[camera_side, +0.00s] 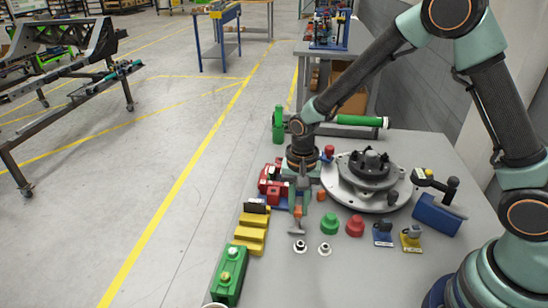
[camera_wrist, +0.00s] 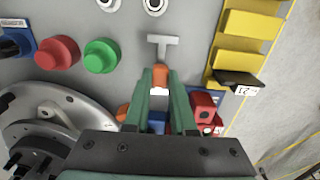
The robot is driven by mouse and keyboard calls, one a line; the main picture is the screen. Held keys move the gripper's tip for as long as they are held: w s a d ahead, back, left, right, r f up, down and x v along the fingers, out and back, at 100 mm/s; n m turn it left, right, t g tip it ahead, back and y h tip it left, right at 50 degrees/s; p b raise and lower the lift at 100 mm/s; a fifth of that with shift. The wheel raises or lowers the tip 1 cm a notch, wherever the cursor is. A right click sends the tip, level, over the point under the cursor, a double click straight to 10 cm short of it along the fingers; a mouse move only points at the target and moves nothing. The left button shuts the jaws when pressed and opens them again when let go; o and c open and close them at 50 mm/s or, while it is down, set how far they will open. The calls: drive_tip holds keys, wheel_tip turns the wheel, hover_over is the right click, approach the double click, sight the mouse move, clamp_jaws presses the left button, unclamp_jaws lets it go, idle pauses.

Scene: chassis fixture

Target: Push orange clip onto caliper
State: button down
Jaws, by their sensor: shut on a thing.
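My gripper (camera_wrist: 161,78) is shut on an orange piece, which I take to be the orange clip (camera_wrist: 161,75); it also shows in the side view (camera_side: 298,211). A grey T-shaped part (camera_wrist: 163,45) extends beyond it; I cannot tell whether the two are joined. A white label shows between the fingers. The red block (camera_wrist: 203,104), apparently the caliper, is beside the right finger in the wrist view; in the side view, red blocks (camera_side: 271,187) are just left of my gripper (camera_side: 298,206). The fingers hide much of the clip, and contact with the caliper is unclear.
A round grey hub (camera_side: 372,180) is right of my gripper. Red and green knobs (camera_side: 330,223) and grey rings (camera_side: 300,246) sit nearby. A yellow stepped holder (camera_side: 250,232) and a green box (camera_side: 230,272) line the table's left edge. The front centre of the table is clear.

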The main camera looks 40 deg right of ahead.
sight(298, 209)
drive_tip(key=shift+r, duration=0.7)
drive_tip(key=shift+r, duration=1.5)
drive_tip(key=w+d+r, duration=0.3)
drive_tip(key=w+r, duration=0.4)
drive_tip(key=w, duration=0.6)
drive_tip(key=shift+s+d+f, duration=0.1)
drive_tip(key=shift+f, duration=1)
drive_tip(key=shift+d+f, duration=0.1)
drive_tip(key=shift+f, duration=0.95)
drive_tip(key=shift+f, duration=0.15)
